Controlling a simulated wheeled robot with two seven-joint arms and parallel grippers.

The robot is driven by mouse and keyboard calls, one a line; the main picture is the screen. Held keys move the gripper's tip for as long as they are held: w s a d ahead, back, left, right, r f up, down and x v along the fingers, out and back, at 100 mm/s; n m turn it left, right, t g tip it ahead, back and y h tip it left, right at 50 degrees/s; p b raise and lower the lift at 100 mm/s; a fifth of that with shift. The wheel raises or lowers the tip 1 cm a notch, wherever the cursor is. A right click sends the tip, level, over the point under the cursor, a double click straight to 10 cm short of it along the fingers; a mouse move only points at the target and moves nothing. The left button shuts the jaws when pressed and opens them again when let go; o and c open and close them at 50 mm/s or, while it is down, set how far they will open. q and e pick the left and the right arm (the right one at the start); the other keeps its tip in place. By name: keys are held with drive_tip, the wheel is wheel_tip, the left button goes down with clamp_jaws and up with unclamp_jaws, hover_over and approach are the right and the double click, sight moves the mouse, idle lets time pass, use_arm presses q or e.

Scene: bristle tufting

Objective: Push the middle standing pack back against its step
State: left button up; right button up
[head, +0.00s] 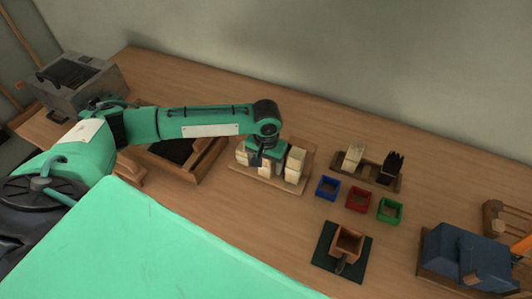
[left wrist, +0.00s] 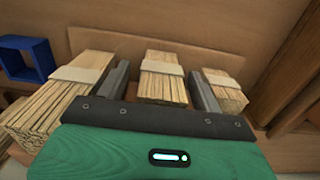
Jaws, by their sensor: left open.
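Three pale bristle packs with light bands stand on a wooden stepped holder (head: 307,172). The middle pack (left wrist: 163,80) is between the two fingers of my left gripper (left wrist: 158,88), which is open. A small gap shows on each side of it. In the head view this gripper (head: 262,156) is over the holder and partly covers the middle pack (head: 265,168). One outer pack (left wrist: 62,92) is at the left of the wrist view, the other (left wrist: 225,90) at the right. Whether the middle pack touches its step I cannot tell. My right gripper is not in view.
A dark-lined wooden tray (head: 190,160) stands left of the holder. Blue (head: 327,188), red (head: 358,200) and green (head: 390,211) open boxes are to its right. A wooden stand (head: 375,172) with a pale and a dark tuft is behind them. A copper-coloured box (head: 346,243) sits on a dark mat in front.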

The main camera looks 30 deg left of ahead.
use_arm(q)
drive_tip(key=shift+f, duration=0.4)
drive_tip(key=shift+c, duration=0.3)
drive_tip(key=c, duration=1)
drive_tip(key=shift+w+a+r+p, duration=0.1)
drive_tip(key=shift+w+r+p, duration=0.1)
drive_tip(key=shift+w+p, duration=0.25)
drive_tip(key=shift+w, duration=0.4)
drive_tip(key=o, duration=1.1)
drive_tip(key=shift+w+f, duration=0.1)
drive_tip(key=shift+f, duration=0.05)
drive_tip(key=shift+c, duration=0.2)
wheel_tip(320, 180, up, 14)
drive_tip(key=shift+f+b, duration=0.1)
drive_tip(key=shift+b, duration=0.35)
